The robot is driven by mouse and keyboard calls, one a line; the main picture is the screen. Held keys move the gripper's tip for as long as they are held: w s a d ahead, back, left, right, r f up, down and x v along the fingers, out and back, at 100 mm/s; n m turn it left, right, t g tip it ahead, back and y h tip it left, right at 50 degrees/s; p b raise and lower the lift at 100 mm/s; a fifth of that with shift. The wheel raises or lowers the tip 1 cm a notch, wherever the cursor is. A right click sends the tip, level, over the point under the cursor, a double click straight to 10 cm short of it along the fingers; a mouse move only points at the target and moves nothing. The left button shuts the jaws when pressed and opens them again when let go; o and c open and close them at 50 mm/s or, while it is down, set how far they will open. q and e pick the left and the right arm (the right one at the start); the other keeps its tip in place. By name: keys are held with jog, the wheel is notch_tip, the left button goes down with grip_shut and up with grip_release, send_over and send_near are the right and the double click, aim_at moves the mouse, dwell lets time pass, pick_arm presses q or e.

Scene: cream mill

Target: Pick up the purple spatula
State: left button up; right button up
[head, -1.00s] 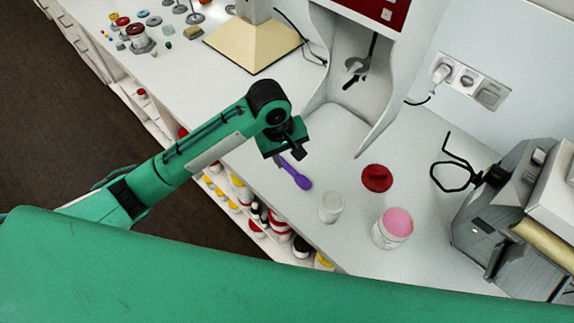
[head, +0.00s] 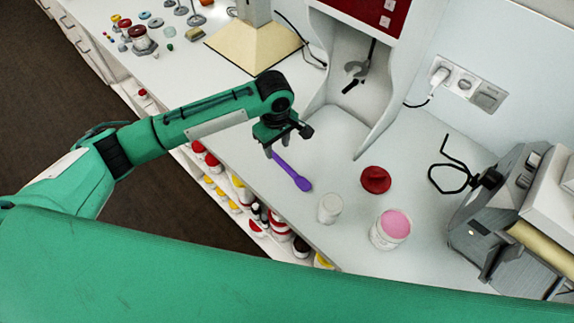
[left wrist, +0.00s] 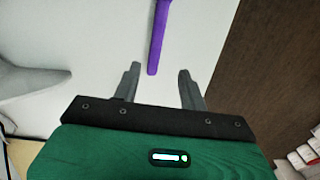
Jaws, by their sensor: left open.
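The purple spatula (head: 294,175) lies on the white counter in the head view, with its wider end toward the white jar. Its upper end is near my left gripper's fingers. In the left wrist view, the spatula's handle (left wrist: 157,42) points down toward the gap between the two fingers. My left gripper (head: 277,148) is open and empty, with its fingers pointing down over the counter. In the left wrist view its fingers (left wrist: 157,76) are spread apart on either side of the handle's line. My right gripper is not in view.
A white jar (head: 330,208), a red lid (head: 375,180) and an open tub of pink cream (head: 391,229) stand right of the spatula. A grey machine (head: 500,220) stands at the far right. The counter's front edge runs close below the spatula.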

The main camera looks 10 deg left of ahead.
aim_at(280, 160)
pick_arm(q)
jog(key=shift+f, duration=0.6)
jog(key=shift+w+d+f+p, duration=0.1)
jog(key=shift+f+p, duration=0.2)
jog(key=shift+p, duration=0.1)
jog(key=f, duration=0.1)
jog(key=f+p, duration=0.1)
jog(key=f, duration=0.1)
jog(key=shift+w+d+f, duration=0.2)
jog(key=shift+f, duration=0.05)
jog(key=shift+f+p, duration=0.3)
jog(key=shift+f, duration=0.3)
grip_shut()
